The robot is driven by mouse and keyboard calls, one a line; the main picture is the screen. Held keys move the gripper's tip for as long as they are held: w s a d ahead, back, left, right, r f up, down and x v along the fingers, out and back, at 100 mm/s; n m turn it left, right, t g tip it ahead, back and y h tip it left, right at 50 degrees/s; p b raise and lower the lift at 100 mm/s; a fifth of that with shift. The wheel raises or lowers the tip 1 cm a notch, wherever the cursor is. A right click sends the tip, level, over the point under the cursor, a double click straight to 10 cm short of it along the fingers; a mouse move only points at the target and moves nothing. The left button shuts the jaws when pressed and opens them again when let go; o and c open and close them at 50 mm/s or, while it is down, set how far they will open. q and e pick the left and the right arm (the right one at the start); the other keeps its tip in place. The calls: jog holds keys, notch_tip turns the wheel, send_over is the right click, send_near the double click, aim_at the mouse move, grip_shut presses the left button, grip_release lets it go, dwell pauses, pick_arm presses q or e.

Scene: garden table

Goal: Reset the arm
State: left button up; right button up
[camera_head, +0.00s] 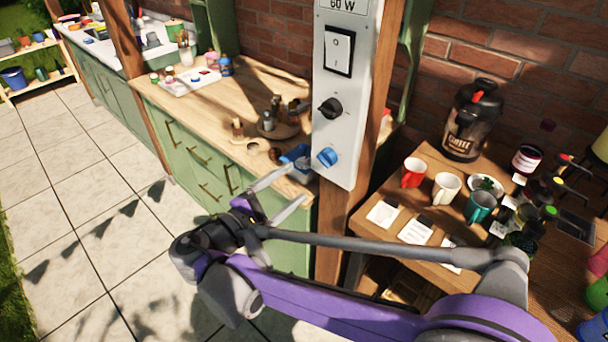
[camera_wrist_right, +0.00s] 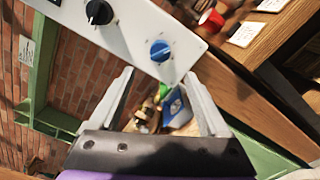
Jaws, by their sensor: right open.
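My right gripper (camera_head: 283,196) is open and empty in the head view. It is in front of the wooden post and just below and left of a white control panel (camera_head: 343,95). The panel carries a white rocker switch, a black knob (camera_head: 330,108) and a blue knob (camera_head: 327,157). In the right wrist view the two pale fingers (camera_wrist_right: 163,105) stand apart, with the blue knob (camera_wrist_right: 160,50) just beyond the tips and the black knob (camera_wrist_right: 99,12) to the upper left. Neither finger visibly touches a knob. My left gripper is not in view.
A wooden counter (camera_head: 215,110) with green cabinets stands behind the gripper; a blue container (camera_head: 296,160) sits near its edge. At right, a wooden table holds a red mug (camera_head: 412,172), a white mug (camera_head: 446,188), a teal mug (camera_head: 480,206) and a coffee dispenser (camera_head: 472,120). Tiled floor at left is clear.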

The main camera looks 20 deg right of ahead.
jog(key=shift+s+a, duration=0.25)
jog(key=shift+a, duration=0.25)
jog(key=s+d+f+m+g+y+p, duration=0.3)
jog(key=s+d+f+y, duration=0.45)
jog(key=s+f, duration=0.3)
jog(key=s+a+f+m+t+y+p, duration=0.1)
jog(key=s+a+f+m+y, duration=0.3)
jog(key=y, duration=0.5)
jog(key=s+a+m+p, duration=0.1)
jog(key=s+a+m, duration=0.1)
jog(key=a+m, duration=0.1)
jog(key=shift+s+f, duration=0.2)
jog(key=shift+f, duration=0.1)
